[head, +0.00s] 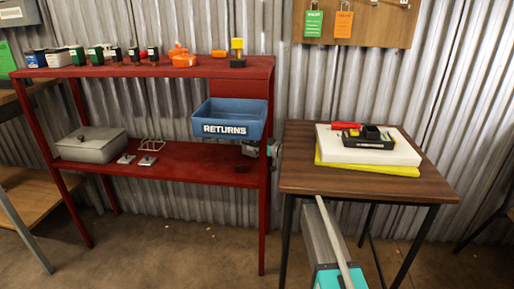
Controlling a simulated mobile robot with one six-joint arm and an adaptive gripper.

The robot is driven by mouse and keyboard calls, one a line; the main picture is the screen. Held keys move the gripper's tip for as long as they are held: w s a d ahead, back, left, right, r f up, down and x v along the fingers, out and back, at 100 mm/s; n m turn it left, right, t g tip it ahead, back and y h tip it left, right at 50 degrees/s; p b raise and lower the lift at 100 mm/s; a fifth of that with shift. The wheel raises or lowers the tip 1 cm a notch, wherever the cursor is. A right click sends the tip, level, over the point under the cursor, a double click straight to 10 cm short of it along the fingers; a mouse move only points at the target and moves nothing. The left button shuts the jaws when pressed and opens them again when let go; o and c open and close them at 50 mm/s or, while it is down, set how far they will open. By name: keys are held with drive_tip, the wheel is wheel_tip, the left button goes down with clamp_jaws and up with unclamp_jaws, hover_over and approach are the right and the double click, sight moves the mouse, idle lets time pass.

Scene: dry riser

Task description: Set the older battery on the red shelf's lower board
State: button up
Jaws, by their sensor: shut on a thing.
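The red shelf (180,72) stands at the left against the wall. Its lower board (195,168) has bare red surface in the middle and at the right. A row of small block-shaped packs that look like batteries stands on the top board, including a white one with a green end (59,59) and a dark one with a red top (152,55). A yellow and black block (237,53) stands further right on that board. I cannot tell which is the older battery; no date or label is readable.
A blue RETURNS bin (230,119) sits above the lower board's right part. A grey lidded case (91,145) and small metal plates (147,160) occupy its left. A brown table (305,165) holds a white slab (400,153) and a black tray (368,141). Tags hang above.

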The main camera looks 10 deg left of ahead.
drive_tip(key=shift+f, duration=0.1)
idle(0.3)
drive_tip(key=o, duration=1.2)
drive_tip(key=v, duration=1.2)
drive_tip(key=shift+p, duration=0.35)
drive_tip(key=shift+s, duration=0.1)
